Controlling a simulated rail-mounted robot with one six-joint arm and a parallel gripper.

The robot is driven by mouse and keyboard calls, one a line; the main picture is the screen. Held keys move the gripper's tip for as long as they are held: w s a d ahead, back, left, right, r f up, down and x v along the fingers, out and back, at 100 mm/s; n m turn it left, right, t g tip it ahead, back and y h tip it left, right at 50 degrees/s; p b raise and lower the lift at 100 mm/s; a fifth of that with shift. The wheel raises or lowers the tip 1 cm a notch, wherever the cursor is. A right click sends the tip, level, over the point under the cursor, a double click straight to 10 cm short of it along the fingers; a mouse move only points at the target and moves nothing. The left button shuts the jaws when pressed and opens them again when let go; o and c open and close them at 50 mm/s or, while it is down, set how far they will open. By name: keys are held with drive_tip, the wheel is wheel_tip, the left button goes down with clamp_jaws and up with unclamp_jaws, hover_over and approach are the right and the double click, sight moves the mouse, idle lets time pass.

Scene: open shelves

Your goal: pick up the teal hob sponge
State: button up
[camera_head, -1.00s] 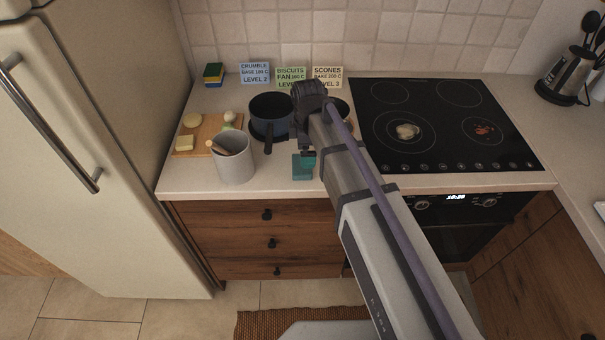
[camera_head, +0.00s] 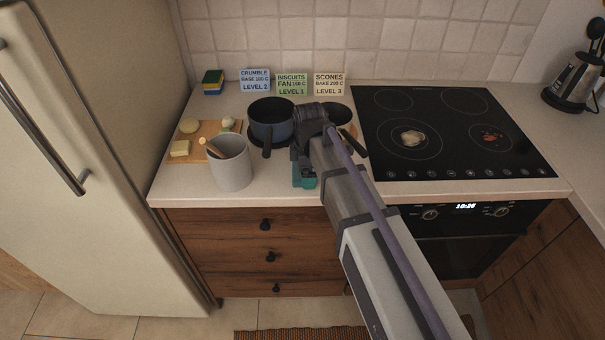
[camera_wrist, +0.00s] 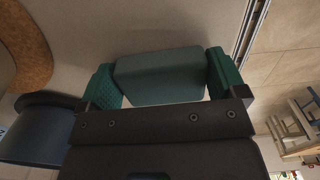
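The teal hob sponge (camera_wrist: 160,75) lies on the counter and shows as a grey-teal block in the wrist view. My gripper (camera_wrist: 163,80) is around it, with one green-padded finger at its left end and one at its right end. The fingers are wide apart, and any gap between the pads and the sponge is too small to make out. In the head view my gripper (camera_head: 304,170) is low over the counter's front part, and the arm hides part of the sponge (camera_head: 303,183).
A grey crock (camera_head: 231,165) with a wooden-handled tool stands left of my gripper. A blue pot (camera_head: 270,125) and a dark pan (camera_head: 338,112) are behind. A board (camera_head: 208,130) with food is at left, a hob (camera_head: 450,145) at right. The counter's front edge is close.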

drive_tip(key=shift+c, duration=1)
wheel_tip(320, 180, up, 10)
drive_tip(key=p, duration=1)
